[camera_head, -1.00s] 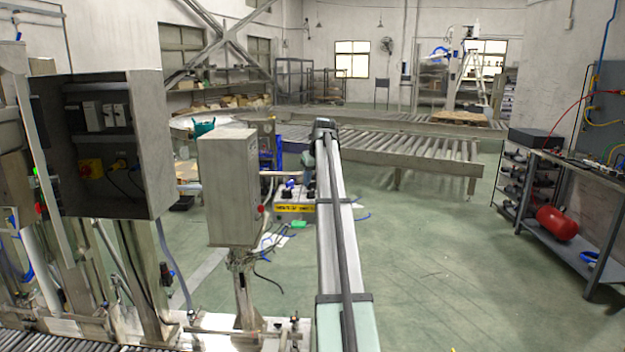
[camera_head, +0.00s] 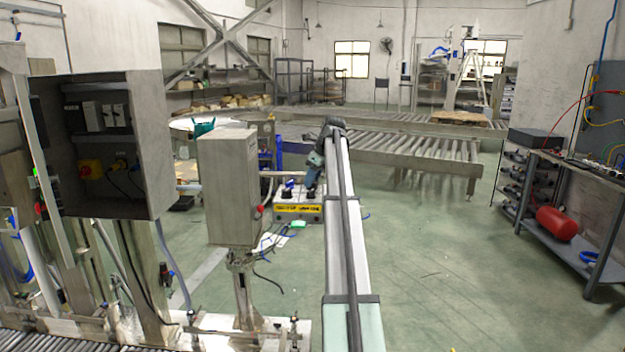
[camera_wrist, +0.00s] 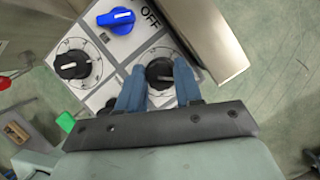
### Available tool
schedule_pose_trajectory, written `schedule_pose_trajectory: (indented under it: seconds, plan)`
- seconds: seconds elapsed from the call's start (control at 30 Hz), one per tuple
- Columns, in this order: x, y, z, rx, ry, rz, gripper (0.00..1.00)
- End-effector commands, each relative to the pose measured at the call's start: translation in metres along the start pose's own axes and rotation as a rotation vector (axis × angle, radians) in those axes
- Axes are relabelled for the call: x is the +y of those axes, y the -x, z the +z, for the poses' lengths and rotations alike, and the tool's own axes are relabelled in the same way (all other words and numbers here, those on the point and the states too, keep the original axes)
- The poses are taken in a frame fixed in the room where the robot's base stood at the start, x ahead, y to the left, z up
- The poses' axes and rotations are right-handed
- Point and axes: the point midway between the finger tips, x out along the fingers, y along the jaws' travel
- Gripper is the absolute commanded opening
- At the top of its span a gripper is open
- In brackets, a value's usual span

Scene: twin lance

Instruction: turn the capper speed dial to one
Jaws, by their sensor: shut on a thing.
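The control box (camera_head: 298,208) has a light top face and a yellow label strip on its front. In the wrist view its panel carries a black dial (camera_wrist: 159,73) with a white pointer line and a printed ring scale. My gripper (camera_wrist: 160,78) is shut on this dial, one blue finger on each side. A second, similar black dial (camera_wrist: 72,65) is to its left, and a blue knob (camera_wrist: 116,18) sits above, near the word OFF. The scale numbers and dial names are too small to read. In the head view the dial tops are too small to make out.
A grey cabinet (camera_head: 228,187) on a post stands just left of the control box. A roller conveyor (camera_head: 410,152) lies behind on the right. A bench with a red cylinder (camera_head: 556,223) is at far right. Green floor between is clear.

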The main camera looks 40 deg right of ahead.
Motion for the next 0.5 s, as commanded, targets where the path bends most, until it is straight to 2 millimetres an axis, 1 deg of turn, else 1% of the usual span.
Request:
schedule_pose_trajectory:
  seconds: [0.5]
  plan:
    - [-0.0032,-0.0004,0.0010,0.000,0.441,0.185,0.04]
